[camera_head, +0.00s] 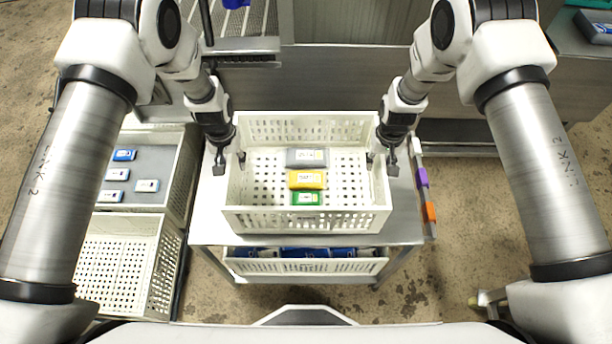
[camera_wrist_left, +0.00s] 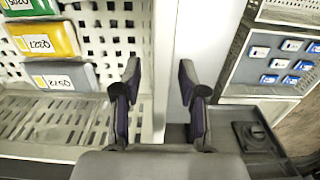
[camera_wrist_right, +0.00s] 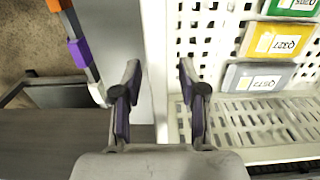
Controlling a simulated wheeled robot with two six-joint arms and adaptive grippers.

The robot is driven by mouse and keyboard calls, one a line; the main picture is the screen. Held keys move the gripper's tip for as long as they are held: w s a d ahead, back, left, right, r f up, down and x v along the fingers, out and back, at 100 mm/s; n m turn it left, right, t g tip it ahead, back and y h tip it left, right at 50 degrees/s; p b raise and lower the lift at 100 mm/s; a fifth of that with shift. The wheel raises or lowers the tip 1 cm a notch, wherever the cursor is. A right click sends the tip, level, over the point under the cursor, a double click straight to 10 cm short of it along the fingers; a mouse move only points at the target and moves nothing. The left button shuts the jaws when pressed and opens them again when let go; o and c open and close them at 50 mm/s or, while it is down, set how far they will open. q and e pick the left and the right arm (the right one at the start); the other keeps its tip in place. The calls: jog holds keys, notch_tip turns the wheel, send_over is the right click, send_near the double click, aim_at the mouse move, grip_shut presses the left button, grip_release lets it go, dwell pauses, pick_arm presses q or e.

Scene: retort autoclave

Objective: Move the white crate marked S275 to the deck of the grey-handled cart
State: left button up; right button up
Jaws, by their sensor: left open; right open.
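A white perforated crate (camera_head: 305,218) stands on a steel cart top in the head view, holding a grey, a yellow and a green pack. I cannot read an S275 mark on it. My left gripper (camera_head: 230,161) is open at its left side wall, which shows between the fingers in the left wrist view (camera_wrist_left: 160,75). My right gripper (camera_head: 381,162) is open at the right side wall, which shows between the fingers in the right wrist view (camera_wrist_right: 155,70). Neither gripper is closed on the wall. I cannot pick out a grey-handled cart.
The steel cart top (camera_head: 205,222) has a lower crate (camera_head: 310,266) with blue packs beneath. White, purple (camera_head: 422,177) and orange pieces line its right edge. At left stand a crate with several blue packs (camera_head: 124,155) and an empty white crate (camera_head: 118,262). A steel counter (camera_head: 330,80) lies behind.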

pick_arm(q)
grip_shut()
pick_arm(e)
grip_shut()
